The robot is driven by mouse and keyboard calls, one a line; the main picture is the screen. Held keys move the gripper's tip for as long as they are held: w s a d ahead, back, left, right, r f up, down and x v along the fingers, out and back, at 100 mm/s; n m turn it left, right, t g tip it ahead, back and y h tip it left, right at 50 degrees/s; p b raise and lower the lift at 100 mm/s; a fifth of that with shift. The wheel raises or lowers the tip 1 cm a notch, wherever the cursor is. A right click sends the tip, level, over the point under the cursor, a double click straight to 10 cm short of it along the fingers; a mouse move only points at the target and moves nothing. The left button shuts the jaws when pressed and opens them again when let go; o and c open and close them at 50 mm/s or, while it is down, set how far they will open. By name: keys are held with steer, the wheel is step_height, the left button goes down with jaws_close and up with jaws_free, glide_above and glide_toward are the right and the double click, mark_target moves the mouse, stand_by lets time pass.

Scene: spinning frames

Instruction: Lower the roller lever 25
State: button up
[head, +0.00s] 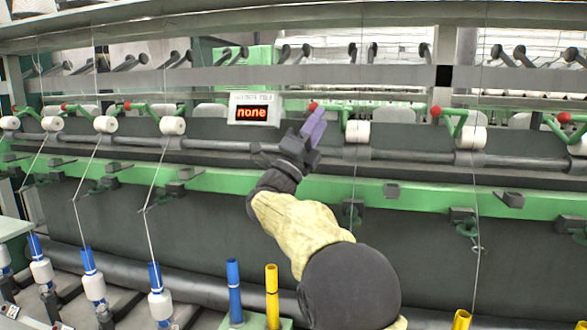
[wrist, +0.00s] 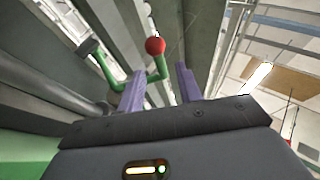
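A green roller lever with a red ball knob (head: 312,106) stands raised just behind my gripper (head: 313,128) in the head view. No number is readable on it, so I cannot tell whether it is lever 25. In the wrist view the red knob (wrist: 155,46) and the green lever arm (wrist: 161,68) show ahead of the purple fingers. My gripper (wrist: 160,70) is open, its two fingers apart with the knob seen between and beyond the tips. I see no contact. The lower part of this lever is partly hidden by the gripper.
Other red-knobbed levers (head: 436,111) and white rolls (head: 357,131) line the long grey shaft (head: 408,155). Threads hang in front. Blue (head: 233,290) and yellow (head: 272,296) tubes stand below.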

steer(key=b+v, duration=0.2)
steer(key=v, duration=0.8)
steer(key=shift+a+f, duration=0.2)
steer(key=shift+f, duration=0.15)
steer(key=shift+s, duration=0.3)
steer(key=shift+w, duration=0.1)
stand_by(0.4)
steer(key=w+d+f+n+t+y, duration=0.1)
steer(key=w+f+n+t+y, duration=0.15)
steer(key=f+n+y, duration=0.55)
steer(key=w+d+f+n+t+y, duration=0.1)
steer(key=w+f+n+t+y, duration=0.2)
steer(key=n+y, duration=0.8)
steer(key=s+d+f+n+g+y, duration=0.1)
steer(key=s+f+n+g, duration=0.1)
steer(key=f+n+g, duration=0.3)
steer(key=s+d+f+n+g+y, duration=0.1)
steer(key=s+f+n+g, duration=0.1)
steer(key=f, duration=0.6)
steer(key=s+d+f+n+g, duration=0.3)
steer(key=s+f+g, duration=0.3)
steer(key=s+f, duration=0.3)
steer(key=s+d+f+n+g, duration=0.4)
steer(key=s+f+g, duration=0.3)
steer(key=s, duration=1.1)
step_height(320, 180, down, 3)
steer(key=shift+s+f, duration=0.1)
steer(key=shift+s, duration=0.2)
